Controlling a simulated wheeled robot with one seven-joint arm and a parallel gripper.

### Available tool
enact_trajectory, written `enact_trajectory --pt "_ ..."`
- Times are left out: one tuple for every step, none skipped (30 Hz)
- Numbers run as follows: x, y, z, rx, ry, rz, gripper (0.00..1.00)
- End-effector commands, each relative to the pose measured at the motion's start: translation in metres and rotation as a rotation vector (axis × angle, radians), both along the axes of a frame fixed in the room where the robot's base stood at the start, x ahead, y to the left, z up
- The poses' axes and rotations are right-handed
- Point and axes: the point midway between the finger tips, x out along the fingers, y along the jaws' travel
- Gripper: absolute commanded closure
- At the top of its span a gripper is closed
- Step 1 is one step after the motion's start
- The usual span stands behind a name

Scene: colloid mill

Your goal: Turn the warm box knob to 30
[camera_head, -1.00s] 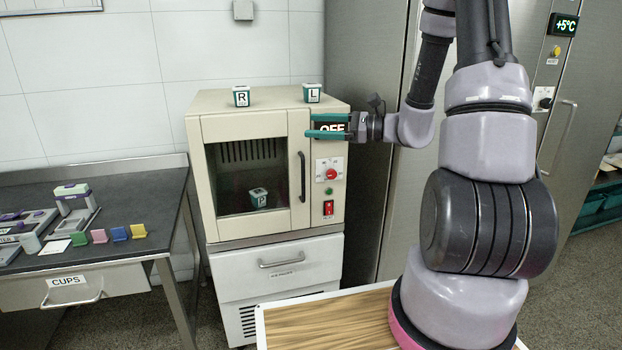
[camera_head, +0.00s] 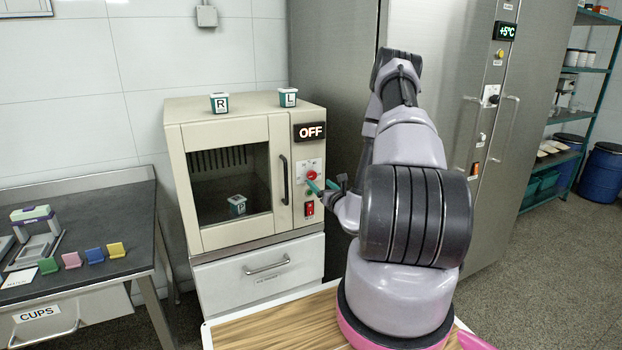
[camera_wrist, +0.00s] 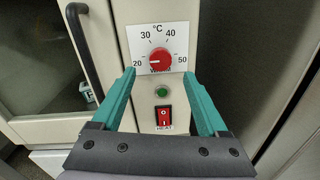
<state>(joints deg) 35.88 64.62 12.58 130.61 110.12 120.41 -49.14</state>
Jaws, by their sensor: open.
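The warm box (camera_head: 230,150) is a beige cabinet with a glass door and a display (camera_head: 310,132) reading OFF. Its red knob (camera_wrist: 160,61) sits on a white dial plate marked 20, 30, 40 and 50 °C; its white mark points left, near 20. The knob also shows in the head view (camera_head: 312,175). My gripper (camera_wrist: 160,85) has teal fingers, open and empty, one on each side below the knob and apart from it. A green button (camera_wrist: 162,92) and a red HEAT switch (camera_wrist: 165,117) sit below the knob, between the fingers.
The black door handle (camera_wrist: 88,60) stands left of the dial. Cups marked R (camera_head: 219,103) and L (camera_head: 288,97) are on top of the box; cup P (camera_head: 237,205) is inside. A steel fridge (camera_head: 345,90) is close on the right.

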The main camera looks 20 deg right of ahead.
Motion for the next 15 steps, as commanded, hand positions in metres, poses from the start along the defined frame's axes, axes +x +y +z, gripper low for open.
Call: enact_trajectory --pt "0.011 0.0 0.001 -0.002 -0.004 0.001 0.23" --pt "0.017 0.0 0.001 -0.003 -0.003 0.002 0.23" --pt "0.025 0.0 0.001 -0.002 -0.003 0.002 0.23" --pt "0.03 0.0 0.001 -0.002 -0.003 0.002 0.23" --pt "0.036 0.0 0.001 -0.002 -0.004 0.002 0.23" --pt "0.042 -0.001 0.001 -0.002 -0.003 0.002 0.23" --pt "0.047 -0.001 0.001 0.0 -0.003 0.002 0.23" --pt "0.051 -0.001 0.001 -0.001 -0.002 0.001 0.23" --pt "0.056 -0.001 0.001 -0.001 -0.002 0.002 0.23" --pt "0.06 -0.001 0.001 -0.001 -0.002 0.002 0.23" --pt "0.063 -0.001 0.001 -0.001 -0.002 0.002 0.23" --pt "0.066 -0.001 0.001 0.0 -0.001 0.001 0.23" --pt "0.068 -0.001 0.001 -0.001 -0.001 0.002 0.23" --pt "0.069 -0.001 0.001 -0.001 0.0 0.003 0.23" --pt "0.071 -0.001 0.001 0.0 -0.001 0.003 0.23"
